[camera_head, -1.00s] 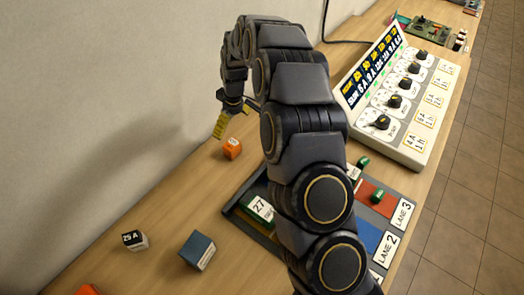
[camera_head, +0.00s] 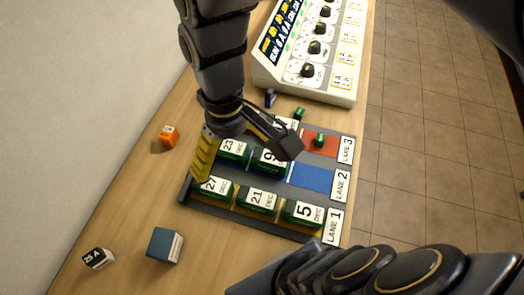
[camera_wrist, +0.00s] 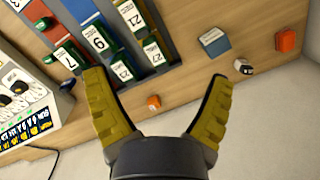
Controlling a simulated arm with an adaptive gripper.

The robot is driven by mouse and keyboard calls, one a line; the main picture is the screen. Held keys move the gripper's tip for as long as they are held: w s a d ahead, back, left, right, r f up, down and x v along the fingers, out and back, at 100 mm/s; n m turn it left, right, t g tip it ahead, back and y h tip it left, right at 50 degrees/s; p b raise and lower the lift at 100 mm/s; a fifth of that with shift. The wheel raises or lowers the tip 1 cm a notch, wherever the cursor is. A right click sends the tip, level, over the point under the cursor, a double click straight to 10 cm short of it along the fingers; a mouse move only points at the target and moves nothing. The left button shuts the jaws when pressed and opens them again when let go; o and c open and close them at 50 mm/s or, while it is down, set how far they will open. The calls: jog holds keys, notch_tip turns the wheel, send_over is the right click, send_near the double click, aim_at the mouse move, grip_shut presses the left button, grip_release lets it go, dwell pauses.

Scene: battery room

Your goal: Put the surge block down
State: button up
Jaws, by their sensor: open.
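My gripper (camera_head: 246,164) is open above the lane tray, its yellow-padded fingers spread. In the wrist view my gripper (camera_wrist: 155,80) has nothing between its fingers. No block in view is readably marked as the surge block.
The lane tray (camera_head: 262,222) holds several green date-labelled blocks, with bare blue and red lane parts. A sloped panel with knobs (camera_head: 308,55) stands behind. A small dark-blue piece (camera_head: 270,98) lies near it. Bare bench lies between the orange cube and blue block. A wall runs along the left.

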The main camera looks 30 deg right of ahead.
jog(key=s+d+m, duration=0.2)
jog(key=s, duration=0.6)
jog(key=shift+s, duration=0.25)
